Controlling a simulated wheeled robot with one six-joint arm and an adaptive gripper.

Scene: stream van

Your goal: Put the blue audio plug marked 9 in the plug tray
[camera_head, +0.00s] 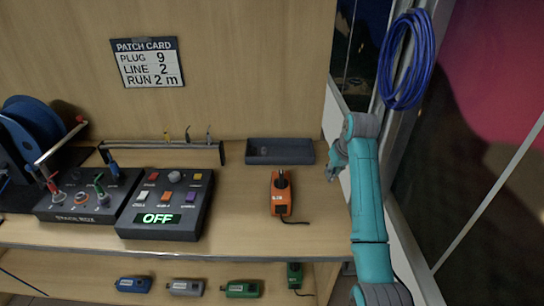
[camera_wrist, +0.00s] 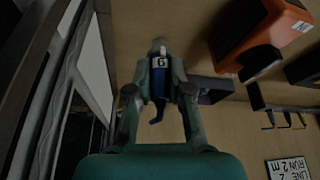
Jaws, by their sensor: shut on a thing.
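My gripper (camera_head: 336,164) is at the right of the table's back part, just right of the dark plug tray (camera_head: 296,152). In the wrist view my gripper (camera_wrist: 160,88) is shut on a blue plug (camera_wrist: 157,82) with a white label. The label's digit looks upside down and fits a 9. The plug is hard to make out in the head view. The tray, a shallow dark box, also shows in the wrist view (camera_wrist: 214,88), behind and right of the held plug. It looks empty apart from a small round mark inside.
An orange tester (camera_head: 282,197) lies in front of the tray. A plug rack (camera_head: 150,146) stands left, behind the stage box (camera_head: 72,204) and a switch panel (camera_head: 166,220) reading OFF. The wall card (camera_head: 148,63) says plug 9. A window frame is close on the right.

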